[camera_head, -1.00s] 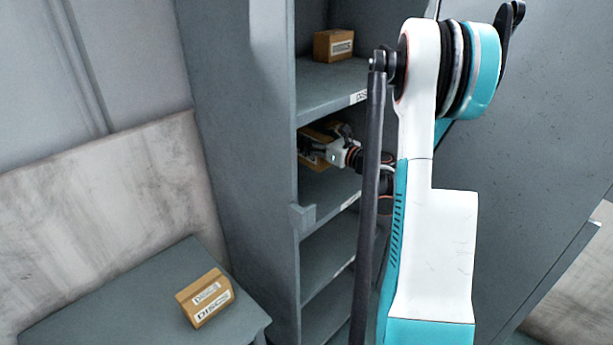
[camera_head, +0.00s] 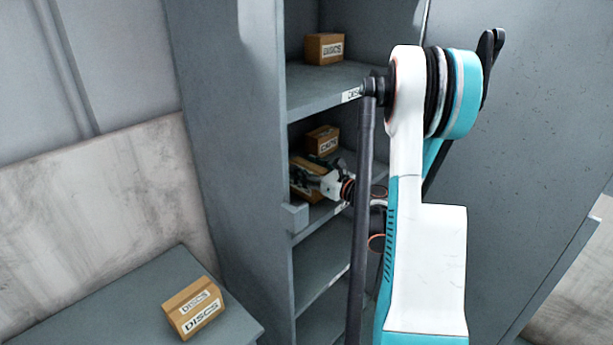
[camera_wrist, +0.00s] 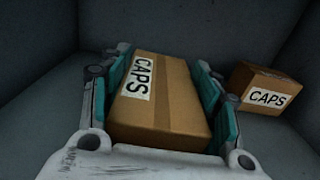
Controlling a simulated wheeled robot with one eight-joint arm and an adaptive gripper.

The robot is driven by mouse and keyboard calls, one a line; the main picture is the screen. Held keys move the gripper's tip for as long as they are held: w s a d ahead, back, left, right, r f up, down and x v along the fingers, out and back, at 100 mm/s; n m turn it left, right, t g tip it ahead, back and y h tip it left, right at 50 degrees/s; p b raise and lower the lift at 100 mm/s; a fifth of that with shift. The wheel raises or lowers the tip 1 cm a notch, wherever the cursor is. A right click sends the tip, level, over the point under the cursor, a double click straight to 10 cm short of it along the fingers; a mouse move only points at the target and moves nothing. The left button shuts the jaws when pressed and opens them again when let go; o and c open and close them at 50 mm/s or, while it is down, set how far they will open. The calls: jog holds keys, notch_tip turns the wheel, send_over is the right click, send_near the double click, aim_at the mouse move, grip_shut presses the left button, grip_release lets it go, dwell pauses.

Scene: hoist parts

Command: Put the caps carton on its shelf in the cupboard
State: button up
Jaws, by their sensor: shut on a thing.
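The caps carton (camera_wrist: 165,105) is a brown box with a white CAPS label, between the teal pads of my gripper (camera_wrist: 172,88) in the wrist view. My gripper is shut on it. In the head view my gripper (camera_head: 318,176) is inside the cupboard (camera_head: 235,150), in the compartment below the top visible shelf, and the held carton (camera_head: 303,186) is partly hidden behind its fingers. It is low, near the shelf board (camera_head: 322,212); I cannot tell if it touches. A second caps carton (camera_head: 322,139) stands behind, and to the right in the wrist view (camera_wrist: 265,88).
A discs carton (camera_head: 324,48) stands on the shelf above. Another discs carton (camera_head: 196,308) lies on the grey table (camera_head: 120,310) at the lower left. The cupboard's side walls are close around my gripper. Lower shelves (camera_head: 320,270) look empty where visible.

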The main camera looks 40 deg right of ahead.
jog(key=shift+f, duration=0.3)
jog(key=shift+f, duration=0.15)
jog(key=o, duration=1.6)
jog(key=shift+c, duration=0.2)
jog(key=shift+s, duration=0.15)
jog(key=s, duration=0.3)
jog(key=s+p, duration=0.1)
jog(key=s, duration=0.3)
jog(key=s+d, duration=0.1)
jog(key=s, duration=0.2)
jog(key=shift+s+p, duration=0.15)
jog(key=shift+p, duration=0.25)
jog(key=shift+s, duration=0.75)
